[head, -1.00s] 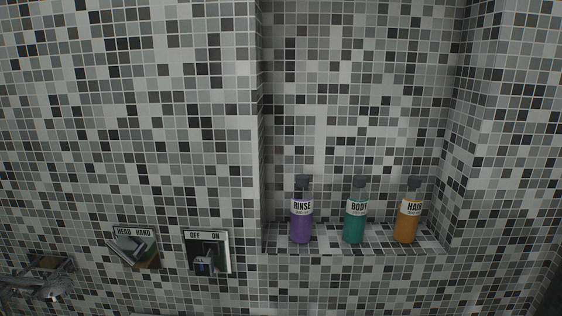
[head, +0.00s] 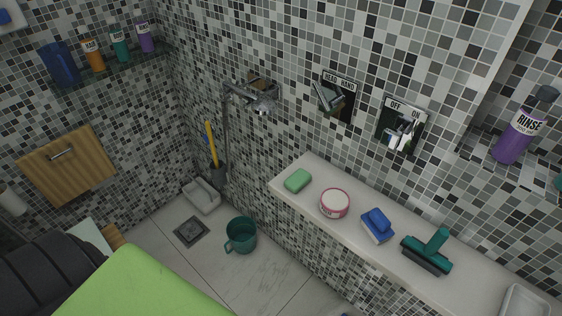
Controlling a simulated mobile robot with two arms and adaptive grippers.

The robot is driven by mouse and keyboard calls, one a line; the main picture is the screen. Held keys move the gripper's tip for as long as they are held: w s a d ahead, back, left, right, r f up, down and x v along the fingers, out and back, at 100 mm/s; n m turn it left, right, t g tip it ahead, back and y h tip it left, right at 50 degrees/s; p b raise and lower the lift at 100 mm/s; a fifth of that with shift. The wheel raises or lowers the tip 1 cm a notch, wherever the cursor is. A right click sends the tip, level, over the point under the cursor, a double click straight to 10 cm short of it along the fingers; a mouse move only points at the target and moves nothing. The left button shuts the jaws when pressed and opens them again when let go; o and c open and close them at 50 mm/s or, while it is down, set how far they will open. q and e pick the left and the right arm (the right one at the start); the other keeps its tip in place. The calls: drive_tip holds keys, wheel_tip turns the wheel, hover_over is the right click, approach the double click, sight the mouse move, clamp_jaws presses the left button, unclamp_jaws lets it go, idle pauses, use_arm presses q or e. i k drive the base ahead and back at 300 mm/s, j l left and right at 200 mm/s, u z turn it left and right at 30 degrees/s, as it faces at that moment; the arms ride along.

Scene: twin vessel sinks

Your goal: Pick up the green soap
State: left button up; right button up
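The green soap (head: 297,180) is a small rounded bar. It lies near the left end of a white ledge (head: 314,204) along the tiled wall, to the left of a round pink-rimmed tub (head: 334,203). Nothing covers it. I see neither of my grippers in the head view, and nothing touches the soap.
A teal mug (head: 241,235) stands on the floor below. A shower tap (head: 262,104) juts from the wall above. A green surface (head: 135,285) fills the lower left.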

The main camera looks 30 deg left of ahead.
sight(296, 181)
drive_tip(key=u, duration=0.8)
